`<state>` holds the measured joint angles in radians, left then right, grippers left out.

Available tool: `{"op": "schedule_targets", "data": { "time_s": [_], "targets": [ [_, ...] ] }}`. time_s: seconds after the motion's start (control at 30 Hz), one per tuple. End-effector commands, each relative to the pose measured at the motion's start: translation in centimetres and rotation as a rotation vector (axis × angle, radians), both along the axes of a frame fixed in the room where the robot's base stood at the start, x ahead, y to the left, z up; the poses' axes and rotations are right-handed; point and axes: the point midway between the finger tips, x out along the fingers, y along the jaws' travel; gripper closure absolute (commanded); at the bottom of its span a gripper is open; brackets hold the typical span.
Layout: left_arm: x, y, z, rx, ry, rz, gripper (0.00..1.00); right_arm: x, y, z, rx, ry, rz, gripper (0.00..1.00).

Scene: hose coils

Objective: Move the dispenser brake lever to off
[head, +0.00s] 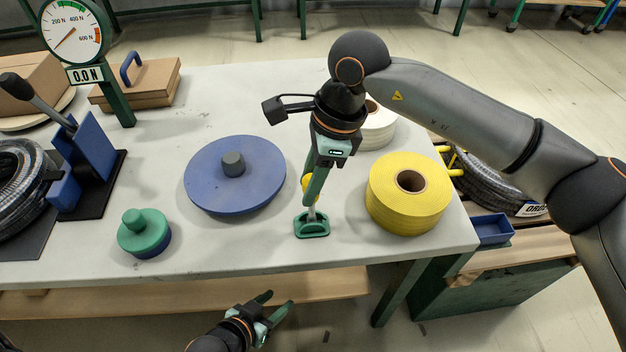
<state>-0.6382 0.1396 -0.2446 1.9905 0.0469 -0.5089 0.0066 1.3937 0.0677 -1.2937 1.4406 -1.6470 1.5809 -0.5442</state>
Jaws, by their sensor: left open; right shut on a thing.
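A small lever with a green slotted base (312,229), a grey stem and a yellow knob (307,185) stands on the table between a blue disc and a yellow roll. I take it as the brake lever; no on or off marking is readable. My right gripper (311,195) reaches down from above and is shut on the knob, partly hiding it. The stem looks close to upright. My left gripper (277,302) is open and empty, in front of the table's front edge, away from the lever.
The blue disc (212,190) with a grey hub lies left of the lever, the yellow roll (400,206) right. A green-topped knob (143,232), a blue stand with a black-knobbed handle (95,150) and a gauge (72,32) are at left. The white roll (377,130) stands behind.

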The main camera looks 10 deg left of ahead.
Motion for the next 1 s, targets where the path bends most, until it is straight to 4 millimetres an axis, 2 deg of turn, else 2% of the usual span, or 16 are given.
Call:
{"op": "schedule_targets", "data": {
  "time_s": [0.23, 0.27, 0.5, 0.8, 0.87, 1.0],
  "targets": [
    [0.1, 0.0, 0.1, 0.0, -0.004, 0.0, 0.5, -0.4, 0.5, -0.1, 0.01, 0.006, 0.008, 1.0],
    [0.2, 0.0, 0.1, 0.0, -0.005, 0.0, 0.5, -0.4, 0.5, -0.1, 0.01, 0.006, 0.008, 0.59],
    [0.2, 0.1, 0.1, 0.003, -0.006, 0.001, 0.5, -0.2, 0.3, -0.1, 0.005, 0.003, 0.003, 0.34],
    [0.2, 0.2, 0.1, 0.003, -0.007, 0.001, 0.5, 0.0, 0.1, 0.3, 0.003, 0.001, 0.001, 0.34],
    [0.2, 0.2, 0.1, 0.003, -0.007, 0.001, 0.5, 0.0, -0.1, 0.8, 0.004, -0.001, 0.0, 0.34],
    [0.2, 0.2, 0.1, 0.003, -0.006, 0.001, 0.5, 0.3, -0.7, 3.2, 0.004, -0.003, 0.001, 0.34]
  ]
}}
